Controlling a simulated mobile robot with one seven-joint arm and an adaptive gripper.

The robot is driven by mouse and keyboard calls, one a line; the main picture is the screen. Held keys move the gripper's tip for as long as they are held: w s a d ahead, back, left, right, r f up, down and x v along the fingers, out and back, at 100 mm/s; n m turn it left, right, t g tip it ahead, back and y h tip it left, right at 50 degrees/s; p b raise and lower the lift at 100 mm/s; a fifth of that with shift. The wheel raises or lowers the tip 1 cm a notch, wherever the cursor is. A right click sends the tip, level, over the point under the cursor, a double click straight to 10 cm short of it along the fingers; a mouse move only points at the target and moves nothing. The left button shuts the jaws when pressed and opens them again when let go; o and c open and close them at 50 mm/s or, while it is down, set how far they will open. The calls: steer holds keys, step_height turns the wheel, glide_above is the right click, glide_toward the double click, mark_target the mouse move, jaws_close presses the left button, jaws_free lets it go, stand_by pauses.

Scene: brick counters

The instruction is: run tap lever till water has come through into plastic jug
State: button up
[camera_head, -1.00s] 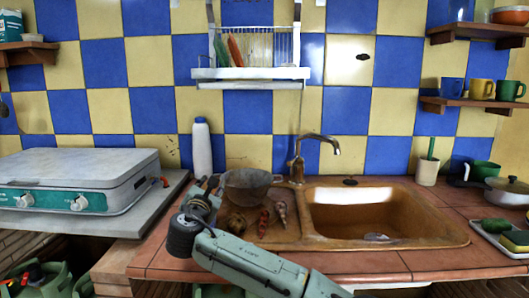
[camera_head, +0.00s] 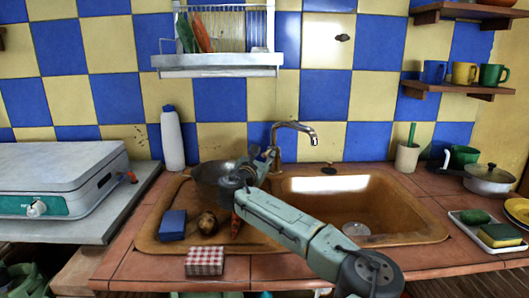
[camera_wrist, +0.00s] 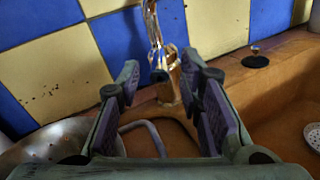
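The metal tap (camera_head: 296,126) stands behind the sink, its spout curving right over the basin. In the wrist view the tap (camera_wrist: 168,72) rises between and beyond my fingers. I cannot clearly make out its lever. My gripper (camera_head: 263,160) is at the tap's base, above the metal colander's right side. In the wrist view my gripper (camera_wrist: 160,72) is open, one finger on each side of the tap, with nothing held; contact cannot be told. No plastic jug can be made out. No water stream shows at the spout.
A white bottle (camera_head: 172,140) stands behind. A checked item (camera_head: 205,261) lies at the front.

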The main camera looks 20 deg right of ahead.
steer(key=shift+x, duration=0.95)
jaws_close()
